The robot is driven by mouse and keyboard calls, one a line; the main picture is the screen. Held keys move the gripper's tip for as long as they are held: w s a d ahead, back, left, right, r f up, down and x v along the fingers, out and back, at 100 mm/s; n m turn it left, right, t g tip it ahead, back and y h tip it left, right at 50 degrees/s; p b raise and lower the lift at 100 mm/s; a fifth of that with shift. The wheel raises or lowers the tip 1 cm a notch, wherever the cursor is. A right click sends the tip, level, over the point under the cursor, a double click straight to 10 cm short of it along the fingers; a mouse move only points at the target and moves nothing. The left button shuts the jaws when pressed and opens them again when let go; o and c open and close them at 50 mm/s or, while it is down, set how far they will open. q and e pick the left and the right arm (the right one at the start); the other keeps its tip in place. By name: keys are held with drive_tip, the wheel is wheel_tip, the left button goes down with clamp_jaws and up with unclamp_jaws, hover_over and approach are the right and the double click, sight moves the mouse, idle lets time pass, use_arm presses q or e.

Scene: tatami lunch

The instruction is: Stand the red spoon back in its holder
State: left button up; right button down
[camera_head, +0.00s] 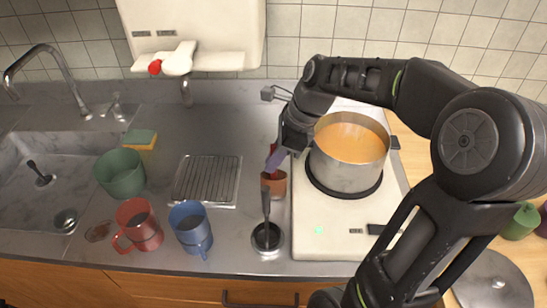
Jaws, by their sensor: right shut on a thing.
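My right gripper (280,153) is above the counter, just left of the stove, with its fingers pointing down. It is shut on the red spoon (273,149), of which only a small red part shows beside the fingers. A reddish-brown cup-like holder (276,187) stands on the counter directly below the gripper. The spoon's lower part is mostly hidden, and I cannot tell whether it is inside the holder or above it. My left gripper is not in view.
A pot of orange soup (348,174) stands on the stove close right of the gripper.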

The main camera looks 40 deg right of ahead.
sight(274, 145)
drive_tip(key=shift+f, duration=0.3)
drive_tip(key=c, duration=1.4)
unclamp_jaws()
drive_tip(key=shift+o, duration=0.4)
drive_tip(key=o, duration=0.5)
drive_tip(key=shift+c, duration=0.2)
wheel_tip(274, 145, up, 7)
drive_tip(key=p, duration=0.7)
